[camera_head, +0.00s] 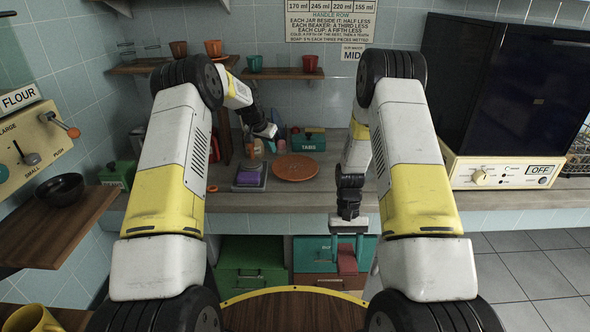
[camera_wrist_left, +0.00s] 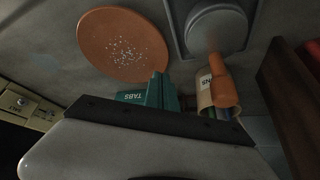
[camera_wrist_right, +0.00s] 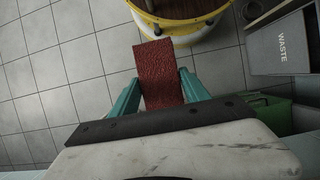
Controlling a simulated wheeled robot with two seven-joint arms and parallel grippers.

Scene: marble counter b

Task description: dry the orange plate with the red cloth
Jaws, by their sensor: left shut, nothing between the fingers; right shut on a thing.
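The orange plate (camera_head: 295,167) lies flat on the counter; in the left wrist view the plate (camera_wrist_left: 122,45) carries a patch of pale droplets around its middle. My left gripper (camera_head: 275,141) is over the counter, just left of and behind the plate; its teal fingers (camera_wrist_left: 163,90) are shut and empty. My right gripper (camera_head: 347,236) is in front of the counter, below its top, pointing down. It is shut on the red cloth (camera_head: 347,262), which hangs from its fingers; the cloth (camera_wrist_right: 158,72) also shows between the fingers in the right wrist view.
Left of the plate is a grey device with a purple block (camera_head: 248,176). Behind are a teal TABS box (camera_head: 308,140) and a pot of brushes (camera_wrist_left: 204,97). A control-panel appliance (camera_head: 500,173) stands right. A WASTE bin (camera_wrist_right: 280,45) is low down. Counter right of the plate is clear.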

